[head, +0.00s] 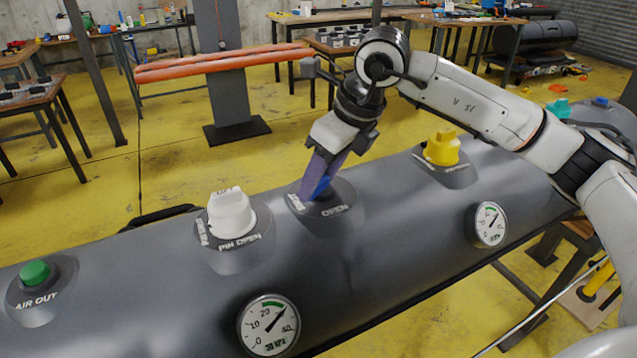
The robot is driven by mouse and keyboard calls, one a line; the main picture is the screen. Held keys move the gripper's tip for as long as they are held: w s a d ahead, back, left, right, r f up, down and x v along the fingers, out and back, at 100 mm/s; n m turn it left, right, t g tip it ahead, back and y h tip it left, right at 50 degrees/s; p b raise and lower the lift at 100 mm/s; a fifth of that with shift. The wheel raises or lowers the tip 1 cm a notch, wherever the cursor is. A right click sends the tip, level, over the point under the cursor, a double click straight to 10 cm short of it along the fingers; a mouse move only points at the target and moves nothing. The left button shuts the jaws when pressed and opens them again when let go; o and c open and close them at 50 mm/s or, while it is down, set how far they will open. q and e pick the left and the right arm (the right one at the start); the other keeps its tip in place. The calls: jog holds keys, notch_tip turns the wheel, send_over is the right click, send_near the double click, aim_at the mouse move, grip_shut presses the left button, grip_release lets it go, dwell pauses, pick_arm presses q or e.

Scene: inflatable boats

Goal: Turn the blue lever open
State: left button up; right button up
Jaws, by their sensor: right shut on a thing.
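The blue lever (322,187) stands on a round black base on the grey inflatable tube (390,262), with SHUT and OPEN lettering around it. My right gripper (318,184) comes down from above and is shut on the lever. Its fingers hide most of the lever, so its exact angle is hard to read. My left gripper is not in view.
A white knob (231,210) stands left of the lever and a yellow knob (442,148) right of it. A green AIR OUT button (34,273) is at far left. Gauges (269,325) and (488,224) sit on the tube's near side.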

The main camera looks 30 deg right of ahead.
jog(key=n, duration=0.1)
jog(key=n+y, duration=0.1)
jog(key=shift+s+d+n, duration=0.1)
jog(key=shift+d+n, duration=0.1)
jog(key=shift+n, duration=0.2)
jog(key=shift+d+r+n+g+y, duration=0.1)
jog(key=shift+n+g+y, duration=0.3)
jog(key=shift+n, duration=0.5)
jog(key=n, duration=0.1)
jog(key=n+g+p, duration=0.1)
jog(key=n, duration=0.1)
jog(key=n+g, duration=0.1)
jog(key=n, duration=0.1)
jog(key=shift+d+y, duration=0.35)
jog(key=shift+y, duration=0.05)
jog(key=shift+d+n+g+p, duration=0.2)
jog(key=shift+n+g+p, duration=0.25)
jog(key=shift+n, duration=0.95)
jog(key=o, duration=1.1)
jog(key=shift+c, duration=0.2)
jog(key=v, duration=1)
jog(key=shift+d, duration=0.1)
